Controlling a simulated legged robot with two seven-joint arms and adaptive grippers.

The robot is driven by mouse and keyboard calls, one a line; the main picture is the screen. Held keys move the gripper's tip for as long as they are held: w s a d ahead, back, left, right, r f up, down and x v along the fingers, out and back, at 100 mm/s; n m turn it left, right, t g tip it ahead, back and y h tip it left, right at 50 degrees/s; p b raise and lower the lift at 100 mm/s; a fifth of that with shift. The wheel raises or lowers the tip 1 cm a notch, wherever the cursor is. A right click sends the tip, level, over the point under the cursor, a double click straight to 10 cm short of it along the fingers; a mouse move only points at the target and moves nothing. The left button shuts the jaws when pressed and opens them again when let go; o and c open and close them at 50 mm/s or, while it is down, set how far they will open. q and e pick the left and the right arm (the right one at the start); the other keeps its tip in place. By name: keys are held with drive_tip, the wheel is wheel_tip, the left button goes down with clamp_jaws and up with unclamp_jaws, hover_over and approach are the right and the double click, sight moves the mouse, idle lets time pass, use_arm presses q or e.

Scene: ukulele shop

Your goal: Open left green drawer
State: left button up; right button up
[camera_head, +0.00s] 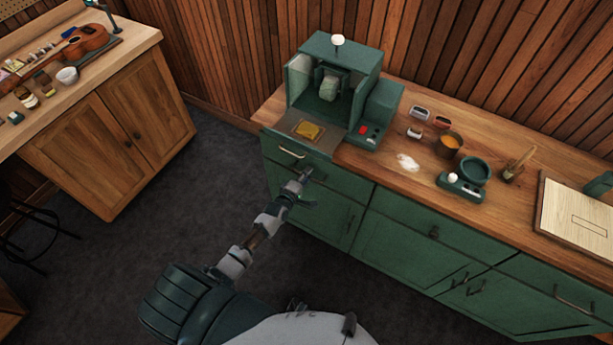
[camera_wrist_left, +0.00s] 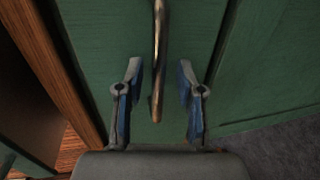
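The green drawer front (camera_head: 345,184) is at the upper left of the green cabinet, just below the wooden countertop. It looks closed. My left gripper (camera_head: 304,175) reaches its handle from the front and hides most of the handle in the head view. In the left wrist view, the bar handle (camera_wrist_left: 159,62) runs up the picture against the green panel (camera_wrist_left: 100,45). My left gripper (camera_wrist_left: 158,95) is open there, with one finger on each side of the handle's near end. I cannot tell whether either finger touches it. My right gripper is not in view.
A green machine (camera_head: 335,85) stands on the countertop (camera_head: 400,165) above the drawer. A panel with a pale handle (camera_head: 292,153) sits below its front. A green scale (camera_head: 463,187) and small items stand farther right. A wooden workbench (camera_head: 110,135) is at left, with open floor between.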

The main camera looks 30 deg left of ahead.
use_arm(q)
clamp_jaws()
drive_tip(key=shift+s, duration=0.1)
drive_tip(key=shift+s, duration=0.15)
drive_tip(key=f+p+v, duration=0.3)
drive_tip(key=v, duration=1.1)
drive_tip(key=s+d+f+p+v, duration=0.1)
drive_tip(key=p+v, duration=0.3)
drive_tip(key=v, duration=1)
drive_tip(key=shift+a+f, duration=0.4)
drive_tip(key=shift+f, duration=0.6)
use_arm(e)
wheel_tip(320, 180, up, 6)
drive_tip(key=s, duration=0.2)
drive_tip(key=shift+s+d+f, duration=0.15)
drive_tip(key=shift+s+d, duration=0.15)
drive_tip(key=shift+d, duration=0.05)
use_arm(q)
drive_tip(key=shift+s, duration=0.1)
